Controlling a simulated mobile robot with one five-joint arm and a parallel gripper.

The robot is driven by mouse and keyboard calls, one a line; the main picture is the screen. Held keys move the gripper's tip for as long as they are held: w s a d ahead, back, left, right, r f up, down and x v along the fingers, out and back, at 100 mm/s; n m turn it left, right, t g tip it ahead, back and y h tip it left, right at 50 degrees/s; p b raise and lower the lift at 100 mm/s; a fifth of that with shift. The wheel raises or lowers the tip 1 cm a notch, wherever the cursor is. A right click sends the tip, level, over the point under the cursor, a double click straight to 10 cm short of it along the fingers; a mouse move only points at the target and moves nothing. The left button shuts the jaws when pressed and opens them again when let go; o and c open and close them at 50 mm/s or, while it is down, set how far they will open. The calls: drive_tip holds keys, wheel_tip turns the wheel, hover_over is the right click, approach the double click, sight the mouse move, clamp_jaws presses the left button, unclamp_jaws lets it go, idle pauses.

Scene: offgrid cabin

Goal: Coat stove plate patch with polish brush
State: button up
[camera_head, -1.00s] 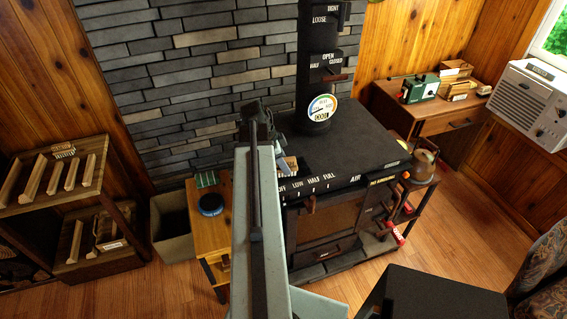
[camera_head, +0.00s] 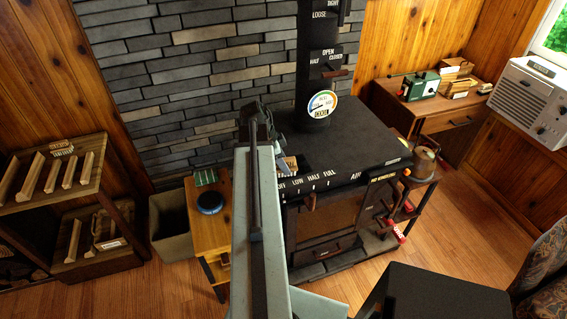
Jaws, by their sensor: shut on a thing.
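The black stove (camera_head: 350,140) stands against the brick wall, with a flat dark top plate. The patch on the plate cannot be made out; my arm covers the left part of the top. My gripper (camera_head: 284,152) is over the left front of the stove top, mostly hidden behind my arm. It is shut on what looks like the polish brush (camera_head: 290,163), a small pale and dark piece beside my arm. I cannot tell whether the brush touches the plate.
A stovepipe with a round gauge (camera_head: 321,104) rises from the back of the stove. A small wooden table (camera_head: 211,236) with a dark round tin (camera_head: 210,201) and green item stands left. A bin (camera_head: 172,238) is beside it. A side stand with a pot (camera_head: 425,160) is right.

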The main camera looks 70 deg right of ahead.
sight(292, 157)
drive_tip(key=shift+f, duration=0.25)
drive_tip(key=shift+s+d, duration=0.1)
drive_tip(key=shift+s+d+r, duration=0.15)
drive_tip(key=shift+s+d, duration=1.05)
drive_tip(key=shift+s, duration=0.3)
drive_tip(key=shift+w+d, duration=0.8)
drive_tip(key=shift+d, duration=0.1)
drive_tip(key=shift+w+a, duration=1.35)
drive_tip(key=shift+w, duration=0.2)
drive_tip(key=shift+w+d, duration=0.65)
drive_tip(key=shift+d, duration=0.2)
drive_tip(key=shift+s, duration=0.1)
